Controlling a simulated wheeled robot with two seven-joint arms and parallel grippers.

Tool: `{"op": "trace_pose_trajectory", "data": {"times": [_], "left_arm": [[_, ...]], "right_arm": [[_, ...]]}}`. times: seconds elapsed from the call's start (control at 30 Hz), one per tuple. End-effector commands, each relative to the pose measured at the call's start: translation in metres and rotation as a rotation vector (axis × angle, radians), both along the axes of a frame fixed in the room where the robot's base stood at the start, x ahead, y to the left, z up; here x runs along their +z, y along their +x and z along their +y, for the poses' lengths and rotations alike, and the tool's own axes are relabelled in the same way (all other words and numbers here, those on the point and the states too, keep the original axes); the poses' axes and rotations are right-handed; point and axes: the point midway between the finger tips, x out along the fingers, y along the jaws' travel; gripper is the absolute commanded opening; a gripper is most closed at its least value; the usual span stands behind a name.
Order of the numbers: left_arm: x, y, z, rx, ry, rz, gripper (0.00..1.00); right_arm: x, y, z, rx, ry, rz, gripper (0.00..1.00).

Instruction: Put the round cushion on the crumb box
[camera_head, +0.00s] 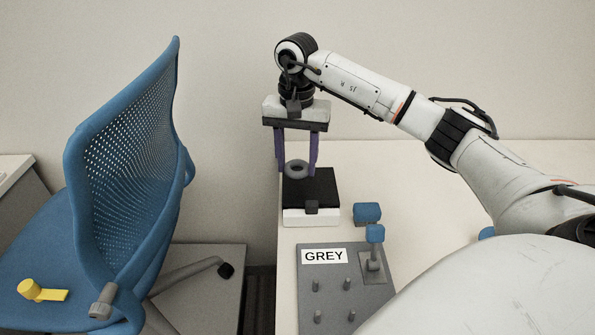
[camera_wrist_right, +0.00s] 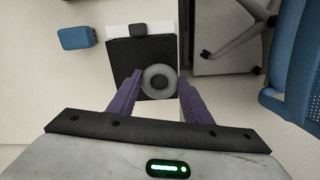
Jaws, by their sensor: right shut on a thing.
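The round cushion (camera_head: 297,169) is a grey ring with a hole in its middle. My right gripper (camera_head: 297,172) points down and is shut on it, with one purple finger on each side. In the right wrist view the cushion (camera_wrist_right: 159,81) sits between the fingertips. A low white box with a black top, which I take as the crumb box (camera_head: 311,214), is under the gripper; its black top (camera_wrist_right: 122,68) also shows in the right wrist view. The cushion overlaps the black top's far part; I cannot tell whether it touches. My left gripper is not in view.
A blue block (camera_head: 367,213) lies right of the box. Nearer is a grey board (camera_head: 335,290) with several pegs, a GREY label and a blue-topped post (camera_head: 375,234). A blue chair (camera_head: 130,150) stands left of the table, with a yellow piece (camera_head: 42,292) over its seat.

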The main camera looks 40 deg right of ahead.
Motion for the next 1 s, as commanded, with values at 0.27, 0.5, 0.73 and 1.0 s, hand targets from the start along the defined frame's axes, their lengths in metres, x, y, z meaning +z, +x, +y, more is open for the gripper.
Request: {"op": "trace_pose_trajectory", "data": {"times": [0.27, 0.5, 0.73, 1.0], "left_arm": [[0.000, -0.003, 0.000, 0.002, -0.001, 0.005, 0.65], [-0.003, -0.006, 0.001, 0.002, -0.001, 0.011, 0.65], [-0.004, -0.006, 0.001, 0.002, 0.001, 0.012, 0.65], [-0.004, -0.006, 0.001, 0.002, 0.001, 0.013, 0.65]], "right_arm": [[-0.033, 0.000, 0.001, 0.001, 0.001, 0.001, 0.23], [-0.034, 0.000, 0.001, 0.001, 0.000, 0.000, 0.23], [-0.037, 0.000, 0.000, 0.001, -0.001, 0.001, 0.64], [-0.036, 0.000, 0.000, 0.001, -0.001, 0.001, 0.64]]}}
